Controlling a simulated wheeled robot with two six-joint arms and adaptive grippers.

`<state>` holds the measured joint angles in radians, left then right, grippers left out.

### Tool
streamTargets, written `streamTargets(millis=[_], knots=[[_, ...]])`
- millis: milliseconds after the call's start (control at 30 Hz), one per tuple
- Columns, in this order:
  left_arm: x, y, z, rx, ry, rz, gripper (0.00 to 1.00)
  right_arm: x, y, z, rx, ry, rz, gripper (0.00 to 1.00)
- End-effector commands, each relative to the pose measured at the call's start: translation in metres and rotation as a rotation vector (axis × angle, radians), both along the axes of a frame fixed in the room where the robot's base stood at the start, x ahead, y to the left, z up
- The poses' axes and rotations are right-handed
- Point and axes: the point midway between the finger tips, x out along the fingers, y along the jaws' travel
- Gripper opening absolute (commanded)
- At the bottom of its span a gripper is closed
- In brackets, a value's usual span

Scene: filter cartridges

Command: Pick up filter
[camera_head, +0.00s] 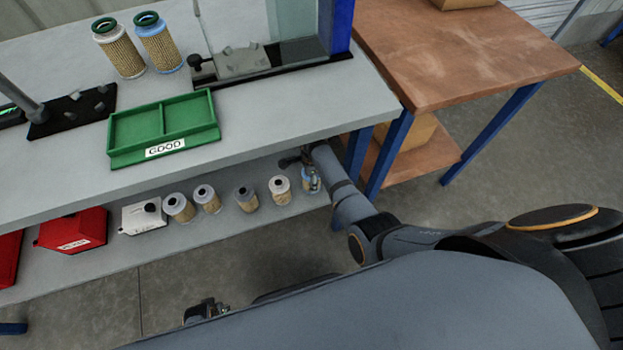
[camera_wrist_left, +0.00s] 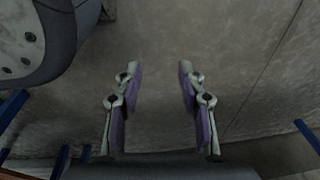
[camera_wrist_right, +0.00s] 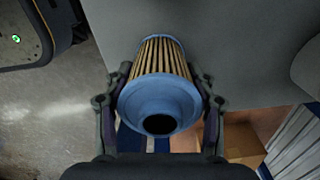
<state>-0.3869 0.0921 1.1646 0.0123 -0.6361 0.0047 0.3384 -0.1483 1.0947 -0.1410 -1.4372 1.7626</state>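A filter cartridge with a blue end cap and tan pleats (camera_wrist_right: 160,95) stands at the right end of the lower shelf; it also shows in the head view (camera_head: 311,184). My right gripper (camera_wrist_right: 160,98) has a finger on each side of this filter, close against its cap. Whether the fingers press on it is not clear. Several other filters stand in a row to its left, including a pale-capped one (camera_head: 280,190) and a dark-capped one (camera_head: 246,199). My left gripper (camera_wrist_left: 156,75) is open and empty above the floor.
The upper tabletop bears a green tray marked GOOD (camera_head: 165,128), two large filters (camera_head: 158,42) and a dark fixture (camera_head: 245,65). A white box (camera_head: 144,215) and red bins (camera_head: 72,230) are on the lower shelf. A brown table (camera_head: 455,50) stands at right.

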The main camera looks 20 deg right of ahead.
Motion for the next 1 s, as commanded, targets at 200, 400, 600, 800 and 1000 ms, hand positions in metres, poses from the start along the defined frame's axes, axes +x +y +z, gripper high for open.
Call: streamTargets(millis=[200,400,600,800,1000], knots=[[0.0,0.0,0.0,0.0,0.0,0.0,0.4,0.0,0.0,0.0,0.0,0.0,0.0,0.23],[0.0,0.0,0.0,0.0,0.0,0.0,0.4,0.0,0.0,0.0,0.0,0.0,0.0,0.23],[-0.011,0.001,0.0,0.0,0.005,0.0,0.4,0.0,0.0,0.01,0.0,0.0,0.0,0.23],[-0.055,0.003,-0.001,0.002,0.026,0.002,0.4,0.0,0.0,0.037,0.0,0.001,0.0,0.23],[-0.122,0.004,0.014,0.0,0.048,0.001,0.4,-0.031,-0.001,0.047,0.0,0.006,0.0,0.23]])
